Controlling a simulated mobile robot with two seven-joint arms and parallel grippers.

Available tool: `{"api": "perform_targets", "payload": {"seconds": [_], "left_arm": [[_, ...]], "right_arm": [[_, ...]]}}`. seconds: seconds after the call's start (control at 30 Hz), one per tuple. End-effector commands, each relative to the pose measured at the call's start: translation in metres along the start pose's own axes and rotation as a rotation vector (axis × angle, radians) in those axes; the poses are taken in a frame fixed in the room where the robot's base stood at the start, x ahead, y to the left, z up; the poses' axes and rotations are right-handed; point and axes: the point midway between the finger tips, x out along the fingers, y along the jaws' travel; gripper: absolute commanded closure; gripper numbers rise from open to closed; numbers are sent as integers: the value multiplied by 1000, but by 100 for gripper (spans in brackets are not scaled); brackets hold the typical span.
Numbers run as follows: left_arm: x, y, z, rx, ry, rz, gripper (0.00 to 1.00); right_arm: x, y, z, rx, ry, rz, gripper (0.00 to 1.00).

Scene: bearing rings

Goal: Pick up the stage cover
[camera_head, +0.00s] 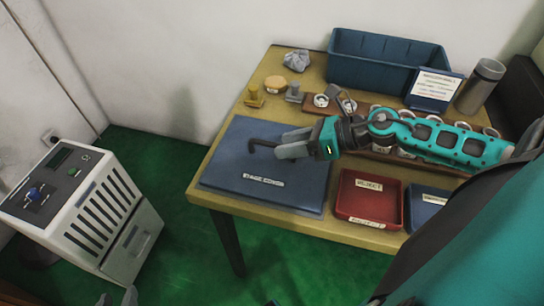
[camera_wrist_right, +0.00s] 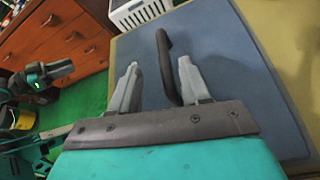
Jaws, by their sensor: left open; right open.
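The stage cover (camera_head: 235,160) is a flat blue panel with a white label, lying on the table's left part. Its dark bent handle (camera_head: 262,144) stands up near the middle. My right gripper (camera_head: 284,146) is open at the handle. In the right wrist view the handle (camera_wrist_right: 164,65) rises between the two fingers of the right gripper (camera_wrist_right: 155,80), nearer the right finger; I cannot tell whether they touch. My left gripper (camera_head: 116,298) shows only as grey fingertips at the bottom left edge, open and away from the table.
A blue bin (camera_head: 385,62), a grey flask (camera_head: 480,85) and small metal parts stand along the table's back. A red tray (camera_head: 368,198) and a smaller blue tray (camera_head: 424,206) lie right of the cover. A white machine (camera_head: 85,215) stands on the green floor at left.

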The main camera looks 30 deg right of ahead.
Motion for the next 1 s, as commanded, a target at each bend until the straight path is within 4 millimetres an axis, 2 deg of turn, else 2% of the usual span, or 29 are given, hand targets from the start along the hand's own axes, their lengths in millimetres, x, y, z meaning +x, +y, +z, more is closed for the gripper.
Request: {"api": "perform_targets", "payload": {"seconds": [0.4, 0.73, 0.77, 1.0], "left_arm": [[2, 0, -5, 7, 10, 4, 57], [3, 0, -6, 8, 14, 4, 57], [3, 0, -6, 8, 14, 4, 57], [3, 0, -2, 6, 6, 5, 57]], "right_arm": [[42, -6, 4, 1, -3, -1, 53], [47, -6, 4, 1, 0, -1, 53], [47, -6, 4, 1, 0, -1, 54], [47, -6, 4, 1, 0, -1, 77]]}}
